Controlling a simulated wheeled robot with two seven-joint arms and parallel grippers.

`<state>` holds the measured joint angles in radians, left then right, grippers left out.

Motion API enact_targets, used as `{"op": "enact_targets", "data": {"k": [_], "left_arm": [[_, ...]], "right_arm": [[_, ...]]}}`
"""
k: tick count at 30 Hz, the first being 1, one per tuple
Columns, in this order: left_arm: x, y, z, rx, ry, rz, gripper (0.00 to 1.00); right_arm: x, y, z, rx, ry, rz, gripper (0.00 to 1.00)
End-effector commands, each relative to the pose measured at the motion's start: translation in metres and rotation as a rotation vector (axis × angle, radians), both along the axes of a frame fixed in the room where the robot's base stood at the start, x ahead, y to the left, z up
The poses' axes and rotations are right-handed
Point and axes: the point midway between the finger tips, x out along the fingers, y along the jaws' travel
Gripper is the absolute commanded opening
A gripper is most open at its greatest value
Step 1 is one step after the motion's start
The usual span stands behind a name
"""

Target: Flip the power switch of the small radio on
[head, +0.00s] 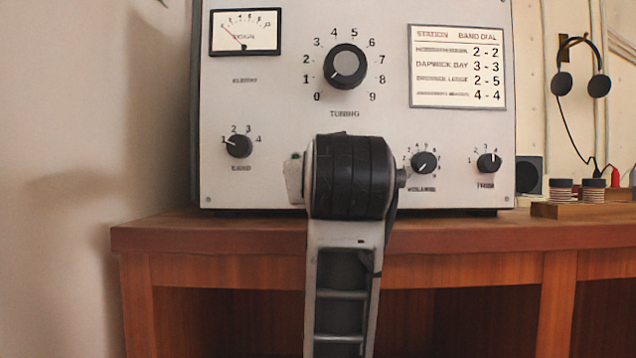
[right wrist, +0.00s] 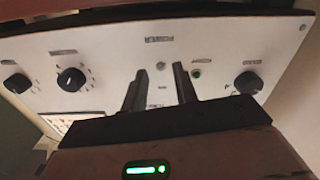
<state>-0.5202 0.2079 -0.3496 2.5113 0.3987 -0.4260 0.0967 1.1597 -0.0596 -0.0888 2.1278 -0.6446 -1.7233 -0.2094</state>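The radio is a white panel (head: 270,60) with black knobs, standing on a wooden desk. In the head view my right arm rises in front of its lower middle and hides that part and the gripper's fingers. In the right wrist view the radio's face (right wrist: 225,50) appears upside down, with the POWER label above the fingers. My right gripper (right wrist: 160,69) has its two black fingers apart, pointing at the panel below that label. A small grey part, seemingly the power switch (right wrist: 162,90), shows between them; its position and any contact are unclear. My left gripper is not in view.
A small green lamp (right wrist: 197,73) and a black knob (right wrist: 248,83) lie beside the fingers. The volume knob (head: 424,163) is right of my wrist, the band knob (head: 239,146) left. The wooden desk (head: 220,233) has its front edge below. Headphones (head: 580,70) hang at right.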

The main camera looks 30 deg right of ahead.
Motion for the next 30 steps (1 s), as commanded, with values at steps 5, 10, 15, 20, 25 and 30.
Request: {"op": "enact_targets", "data": {"k": [5,10,15,20,25,30], "left_arm": [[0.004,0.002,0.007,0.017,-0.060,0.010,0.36],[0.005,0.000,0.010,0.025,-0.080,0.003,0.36],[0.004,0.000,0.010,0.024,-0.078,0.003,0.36],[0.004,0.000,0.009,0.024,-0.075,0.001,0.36],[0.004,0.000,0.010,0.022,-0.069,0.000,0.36],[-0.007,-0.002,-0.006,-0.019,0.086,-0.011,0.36]], "right_arm": [[0.012,-0.007,0.000,-0.001,-0.001,0.000,0.29],[0.014,-0.009,0.000,0.000,-0.001,0.001,0.29],[0.014,-0.008,0.000,-0.001,-0.001,0.000,0.21],[0.014,-0.008,0.000,-0.001,-0.001,0.000,0.00],[0.013,-0.008,0.001,0.001,0.002,0.000,0.00],[0.013,-0.008,0.005,0.017,0.025,0.000,0.00]]}}
